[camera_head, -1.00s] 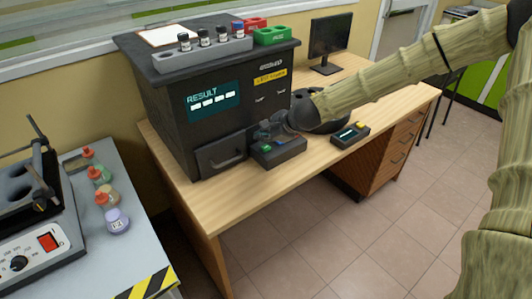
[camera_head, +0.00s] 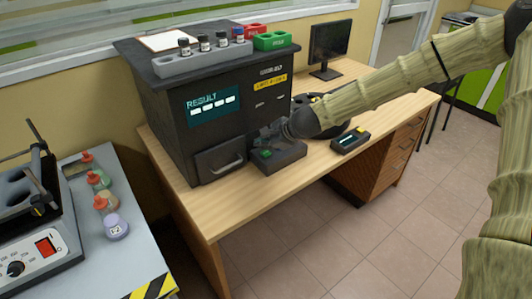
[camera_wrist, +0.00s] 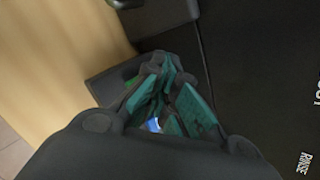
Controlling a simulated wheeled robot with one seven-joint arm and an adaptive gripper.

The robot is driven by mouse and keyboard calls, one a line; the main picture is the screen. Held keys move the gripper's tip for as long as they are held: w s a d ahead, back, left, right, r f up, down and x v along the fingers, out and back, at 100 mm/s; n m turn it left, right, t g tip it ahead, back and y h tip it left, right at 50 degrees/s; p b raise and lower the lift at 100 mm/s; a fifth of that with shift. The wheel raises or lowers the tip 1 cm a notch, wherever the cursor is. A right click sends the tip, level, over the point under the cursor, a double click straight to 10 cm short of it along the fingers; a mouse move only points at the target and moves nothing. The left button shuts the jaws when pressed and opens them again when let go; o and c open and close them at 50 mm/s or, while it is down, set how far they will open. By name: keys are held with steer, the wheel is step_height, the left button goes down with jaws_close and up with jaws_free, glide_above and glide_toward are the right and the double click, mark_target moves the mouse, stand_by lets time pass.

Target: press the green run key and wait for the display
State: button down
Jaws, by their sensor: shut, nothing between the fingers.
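The dark analyser (camera_head: 175,130) stands on the wooden desk. Its display (camera_head: 213,105) reads RESULT above a row of white blocks. A low dark key box (camera_head: 288,159) sits in front of it, with a green key (camera_head: 265,154) at its left end. My gripper (camera_head: 268,139) is shut and empty, fingertips down close over the box; I cannot tell whether they touch a key. In the wrist view the green key (camera_wrist: 130,82) shows partly beside the fingers, and a blue key (camera_wrist: 153,124) shows between the finger links.
A second small device (camera_head: 350,140) lies right of the box. A vial rack (camera_head: 203,62), a red tray (camera_head: 256,30) and a green tray (camera_head: 272,40) stand on the analyser. A monitor (camera_head: 328,45) is behind. A side bench (camera_head: 135,262) holds several bottles.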

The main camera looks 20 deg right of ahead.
mark_target(264, 154)
steer(key=shift+f, duration=0.2)
stand_by(0.5)
steer(key=shift+f, duration=0.25)
steer(key=shift+f+b, duration=0.55)
steer(key=shift+b, duration=0.05)
stand_by(0.9)
steer(key=shift+r, duration=0.1)
steer(key=shift+r+p, duration=0.85)
steer(key=shift+r, duration=0.05)
steer(key=shift+r+p, duration=2.2)
steer(key=shift+r, duration=0.35)
steer(key=shift+s+f, duration=0.1)
steer(key=shift+f, duration=0.05)
